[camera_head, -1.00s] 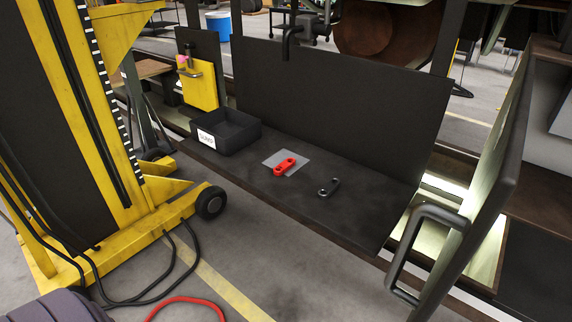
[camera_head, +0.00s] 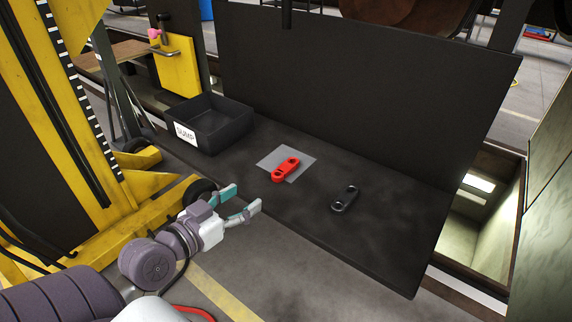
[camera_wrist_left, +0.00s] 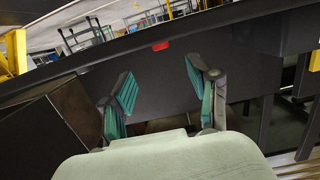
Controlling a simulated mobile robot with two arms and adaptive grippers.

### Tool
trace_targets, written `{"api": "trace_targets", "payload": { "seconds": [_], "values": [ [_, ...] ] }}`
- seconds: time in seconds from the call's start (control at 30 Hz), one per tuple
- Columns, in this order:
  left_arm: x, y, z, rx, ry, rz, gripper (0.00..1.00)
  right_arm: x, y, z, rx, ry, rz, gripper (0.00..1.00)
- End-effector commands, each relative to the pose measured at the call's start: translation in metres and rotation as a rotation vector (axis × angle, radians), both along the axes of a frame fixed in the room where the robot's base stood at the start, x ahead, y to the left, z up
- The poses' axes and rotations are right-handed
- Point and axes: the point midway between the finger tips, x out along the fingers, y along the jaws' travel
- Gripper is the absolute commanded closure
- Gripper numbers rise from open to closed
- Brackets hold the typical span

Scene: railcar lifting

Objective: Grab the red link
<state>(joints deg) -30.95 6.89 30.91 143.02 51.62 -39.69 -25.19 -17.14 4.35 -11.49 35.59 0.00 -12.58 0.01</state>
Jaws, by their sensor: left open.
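The red link (camera_head: 285,169) lies on a grey square plate (camera_head: 294,153) on the dark bench (camera_head: 330,250). A black link (camera_head: 345,198) lies to its right on the same bench. My left gripper (camera_head: 243,201) is open and empty, left of the red link and nearer the bench's front edge, apart from the link. In the left wrist view the open fingers (camera_wrist_left: 160,90) frame the front of the bench, and the red link (camera_wrist_left: 160,46) shows small beyond them at the bench's edge. My right gripper does not show.
A black bin (camera_head: 210,124) with a white label stands at the bench's left end. A dark upright panel (camera_head: 360,100) closes off the bench's back. A yellow lifting jack (camera_head: 110,215) stands close on the left. The bench around the two links is clear.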

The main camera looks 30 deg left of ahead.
Motion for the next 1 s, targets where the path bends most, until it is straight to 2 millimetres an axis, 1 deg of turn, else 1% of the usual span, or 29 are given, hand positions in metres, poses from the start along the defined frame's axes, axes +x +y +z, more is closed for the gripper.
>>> {"api": "trace_targets", "payload": {
  "seconds": [0.07,0.17,0.4,0.5,0.73,0.9,1.0],
  "values": [
    [0.002,-0.002,0.006,0.005,-0.011,-0.005,0.4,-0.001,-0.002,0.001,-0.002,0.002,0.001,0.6],
    [0.015,-0.003,0.007,0.003,-0.015,-0.004,0.4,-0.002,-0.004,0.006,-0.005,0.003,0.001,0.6],
    [0.06,-0.007,0.0,0.002,-0.014,-0.005,0.4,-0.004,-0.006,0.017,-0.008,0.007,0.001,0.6],
    [0.074,-0.007,-0.004,0.003,-0.012,-0.004,0.4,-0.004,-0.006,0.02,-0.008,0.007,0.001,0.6],
    [0.09,-0.008,-0.006,0.003,-0.011,-0.005,0.4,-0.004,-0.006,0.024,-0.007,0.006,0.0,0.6],
    [0.117,-0.007,-0.006,0.0,-0.012,-0.004,0.4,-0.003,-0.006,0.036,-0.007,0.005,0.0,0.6],
    [0.129,-0.008,-0.011,0.002,-0.01,-0.003,0.4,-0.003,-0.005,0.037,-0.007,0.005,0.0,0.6]
  ]
}}
